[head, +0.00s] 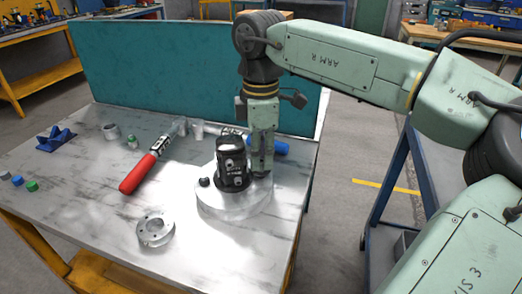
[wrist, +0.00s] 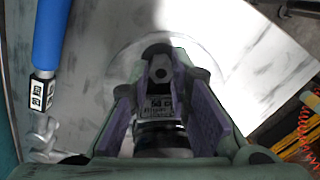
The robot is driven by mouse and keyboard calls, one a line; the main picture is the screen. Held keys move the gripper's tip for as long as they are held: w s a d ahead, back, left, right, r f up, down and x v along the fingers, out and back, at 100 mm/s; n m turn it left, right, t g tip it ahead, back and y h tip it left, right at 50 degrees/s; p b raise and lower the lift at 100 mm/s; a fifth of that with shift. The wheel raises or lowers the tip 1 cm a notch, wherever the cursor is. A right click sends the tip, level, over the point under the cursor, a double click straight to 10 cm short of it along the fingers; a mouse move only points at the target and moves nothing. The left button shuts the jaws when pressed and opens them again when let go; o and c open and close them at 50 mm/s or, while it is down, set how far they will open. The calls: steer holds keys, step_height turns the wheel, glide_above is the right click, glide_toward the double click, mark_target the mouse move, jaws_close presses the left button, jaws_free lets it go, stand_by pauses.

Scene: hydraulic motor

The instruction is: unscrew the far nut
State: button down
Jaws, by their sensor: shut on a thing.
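The hydraulic motor (head: 233,162) is a black upright body on a round silver base (head: 232,207) near the table's right side. A black nut (head: 204,182) shows at the base's left. My gripper (head: 262,173) points down close beside the motor's right side, its fingertips low over the base. In the wrist view my gripper (wrist: 161,68) has its purple-padded fingers closed in, with the motor's dark labelled body (wrist: 160,108) showing between them. The far nut is hidden at the fingertips, and my gripper is shut on it.
A red-handled tool (head: 138,174) lies left of the motor. A blue-handled tool (wrist: 52,35) lies behind it. A metal ring (head: 155,230) lies at the front. A blue bracket (head: 55,139) and small coloured parts are at the left. A teal panel (head: 150,65) stands behind.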

steer(key=shift+n, duration=0.7)
steer(key=shift+s, duration=0.1)
steer(key=n+p, duration=0.1)
steer(key=n, duration=0.3)
steer(key=shift+a+n, duration=0.1)
steer(key=shift+n, duration=0.2)
steer(key=c, duration=1.7)
jaws_free()
steer(key=shift+f+m+b, duration=0.15)
steer(key=shift+m+b, duration=0.6)
steer(key=shift+m, duration=0.05)
steer(key=m, duration=0.3)
steer(key=shift+r, duration=0.25)
steer(key=m, duration=0.5)
steer(key=shift+m, duration=0.4)
